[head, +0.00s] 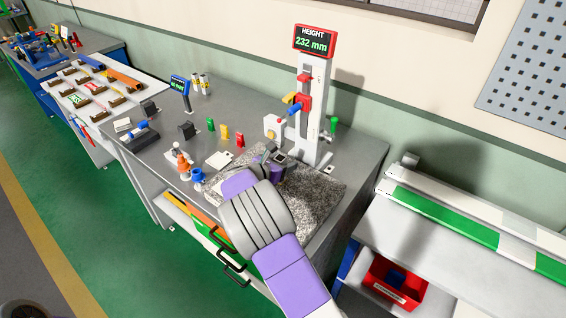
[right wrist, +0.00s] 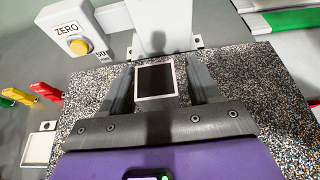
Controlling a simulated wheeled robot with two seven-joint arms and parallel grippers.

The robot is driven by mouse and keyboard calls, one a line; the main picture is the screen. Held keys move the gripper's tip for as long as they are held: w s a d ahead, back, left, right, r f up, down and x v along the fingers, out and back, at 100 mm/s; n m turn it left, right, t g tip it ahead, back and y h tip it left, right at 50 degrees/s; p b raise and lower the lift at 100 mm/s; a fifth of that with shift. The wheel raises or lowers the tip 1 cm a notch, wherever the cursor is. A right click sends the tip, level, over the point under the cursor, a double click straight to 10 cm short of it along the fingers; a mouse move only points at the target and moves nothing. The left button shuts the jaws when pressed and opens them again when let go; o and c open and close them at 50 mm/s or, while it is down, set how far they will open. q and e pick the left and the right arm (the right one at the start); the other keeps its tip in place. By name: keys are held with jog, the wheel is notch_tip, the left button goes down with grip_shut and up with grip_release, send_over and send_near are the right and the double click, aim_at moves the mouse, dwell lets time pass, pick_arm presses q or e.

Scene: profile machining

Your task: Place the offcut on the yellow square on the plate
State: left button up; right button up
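The offcut appears to be a short square hollow profile with a pale rim and dark inside. It shows in the right wrist view (right wrist: 156,81) and in the head view (head: 279,157), over the speckled granite plate (head: 322,197). My right gripper (right wrist: 160,68) has one finger on each side of it. A narrow gap shows by the right finger, so the fingers look open around it. Whether the offcut rests on the plate is hidden. The yellow square is not visible in either view. My left gripper is out of view.
The height gauge column (head: 311,115) stands at the plate's back, its display (head: 314,41) reading 232 mm. A ZERO button box (right wrist: 75,38) stands beside it. Green, yellow and red pieces (head: 225,132) and a white pad (head: 219,160) lie left. The plate's right part is clear.

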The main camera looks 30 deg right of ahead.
jog(key=shift+r, duration=0.1)
jog(key=shift+r, duration=0.2)
jog(key=p+v, duration=0.1)
jog(key=v, duration=1.1)
jog(key=shift+p, duration=0.3)
jog(key=shift+f, duration=0.15)
